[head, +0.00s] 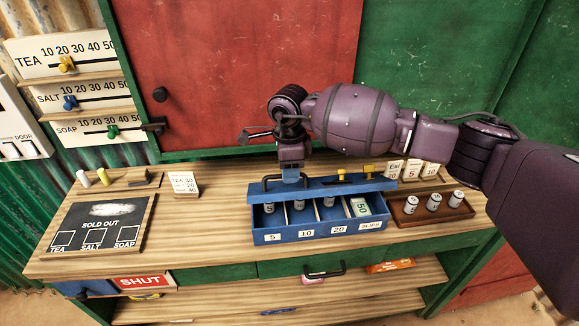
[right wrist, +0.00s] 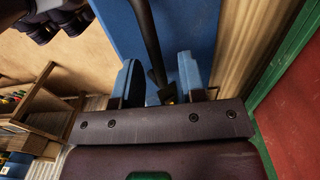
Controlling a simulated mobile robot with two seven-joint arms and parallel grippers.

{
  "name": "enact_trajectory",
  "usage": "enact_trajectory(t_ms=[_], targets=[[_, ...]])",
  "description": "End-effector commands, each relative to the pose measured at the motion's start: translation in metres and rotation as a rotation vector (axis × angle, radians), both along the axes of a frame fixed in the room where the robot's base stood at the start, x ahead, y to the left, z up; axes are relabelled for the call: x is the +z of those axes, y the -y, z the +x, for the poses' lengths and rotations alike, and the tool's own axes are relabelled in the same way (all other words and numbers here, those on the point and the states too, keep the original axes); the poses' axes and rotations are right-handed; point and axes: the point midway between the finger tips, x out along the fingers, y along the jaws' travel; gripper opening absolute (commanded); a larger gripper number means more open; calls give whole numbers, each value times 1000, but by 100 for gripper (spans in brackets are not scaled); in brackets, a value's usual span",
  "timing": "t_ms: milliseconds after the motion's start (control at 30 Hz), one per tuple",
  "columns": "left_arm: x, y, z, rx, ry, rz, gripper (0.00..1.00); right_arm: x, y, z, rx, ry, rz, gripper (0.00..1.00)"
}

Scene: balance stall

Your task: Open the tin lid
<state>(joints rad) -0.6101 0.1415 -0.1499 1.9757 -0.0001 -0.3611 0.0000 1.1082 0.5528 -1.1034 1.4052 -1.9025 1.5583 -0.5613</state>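The blue tin (head: 295,236) stands on the counter, its compartments labelled 5, 10, 20 and slips showing. Its blue lid (head: 350,187) is raised and tilted at the tin's back edge, with a black handle (head: 265,184). My right gripper (head: 290,176) points down at the handle. In the right wrist view the handle (right wrist: 150,45) runs between the two blue fingertips of the gripper (right wrist: 162,82), with gaps visible beside it. The fingers look open around it, not clamped. My left gripper is out of view.
A brown tray (head: 408,219) with small cylinders sits right of the tin. A slate board (head: 97,228) lies at the left, near a price card (head: 184,184). A red door (head: 220,60) rises behind. Counter between board and tin is clear.

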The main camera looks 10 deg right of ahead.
Motion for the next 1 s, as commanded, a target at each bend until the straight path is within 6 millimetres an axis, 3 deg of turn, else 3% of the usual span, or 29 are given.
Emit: enact_trajectory(t_ms=[167, 433, 1000], targets=[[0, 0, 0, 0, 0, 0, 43, 0, 0, 0, 0, 0, 0, 38], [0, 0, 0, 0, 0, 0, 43, 0, 0, 0, 0, 0, 0, 0], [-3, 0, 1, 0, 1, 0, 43, 1, 1, 4, -2, 2, -1, 0]])
